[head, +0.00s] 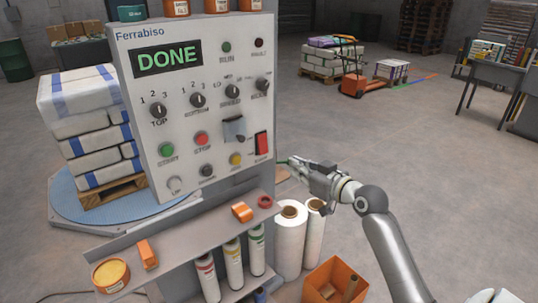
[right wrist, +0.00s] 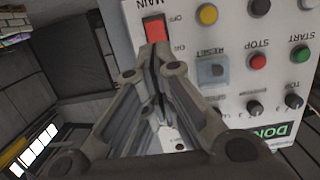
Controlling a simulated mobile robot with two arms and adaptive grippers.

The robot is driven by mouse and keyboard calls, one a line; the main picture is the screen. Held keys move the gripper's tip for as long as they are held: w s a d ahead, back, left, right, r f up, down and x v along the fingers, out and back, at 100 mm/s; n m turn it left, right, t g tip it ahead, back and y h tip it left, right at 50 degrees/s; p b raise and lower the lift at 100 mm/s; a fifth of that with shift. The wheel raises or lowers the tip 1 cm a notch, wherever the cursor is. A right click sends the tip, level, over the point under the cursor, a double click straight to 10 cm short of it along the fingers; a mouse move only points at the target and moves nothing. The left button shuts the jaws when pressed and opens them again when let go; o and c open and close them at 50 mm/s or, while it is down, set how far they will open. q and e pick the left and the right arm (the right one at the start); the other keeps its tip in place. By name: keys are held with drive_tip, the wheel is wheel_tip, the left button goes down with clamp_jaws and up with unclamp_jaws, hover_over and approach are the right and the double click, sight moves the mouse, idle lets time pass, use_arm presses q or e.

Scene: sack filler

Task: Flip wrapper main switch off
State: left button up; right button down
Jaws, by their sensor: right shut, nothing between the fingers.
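The wrapper's control panel (head: 205,60) is a light grey box with a green "DONE" display (head: 168,58). The main switch (head: 262,144) is a red rocker in a dark frame at the panel's lower right. It also shows in the right wrist view (right wrist: 155,29), upside down, with "MAIN" and "OFF" printed beside it. My right gripper (head: 290,163) is shut and empty, just right of the panel's lower right edge. In the right wrist view its fingertips (right wrist: 153,52) lie close to the switch; I cannot tell whether they touch. My left gripper is not in view.
Beside the switch are a grey flap cover (head: 234,129), a yellow button (head: 236,159) and a red stop button (head: 201,138). A shelf (head: 190,228) with small items juts out below the panel. White film rolls (head: 290,236) stand below my right gripper. Floor to the right is open.

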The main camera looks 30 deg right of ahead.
sight(262, 151)
drive_tip(key=shift+w, duration=0.15)
drive_tip(key=w+f+p, duration=0.1)
drive_tip(key=w, duration=0.3)
drive_tip(key=w+p, duration=0.1)
drive_tip(key=w, duration=0.4)
drive_tip(key=w+a+f+p, duration=0.1)
drive_tip(key=w+p, duration=0.1)
drive_tip(key=w, duration=0.2)
drive_tip(key=shift+w+f, duration=0.3)
drive_tip(key=shift+f+b, duration=0.15)
drive_tip(key=shift+b, duration=0.4)
drive_tip(key=t+b, duration=0.1)
drive_tip(key=b, duration=0.4)
drive_tip(key=f+t+b, duration=0.1)
drive_tip(key=b, duration=0.4)
drive_tip(key=shift+w+t+b, duration=0.2)
drive_tip(key=shift+t+b, duration=0.1)
drive_tip(key=shift+b, duration=0.1)
drive_tip(key=shift+r, duration=0.3)
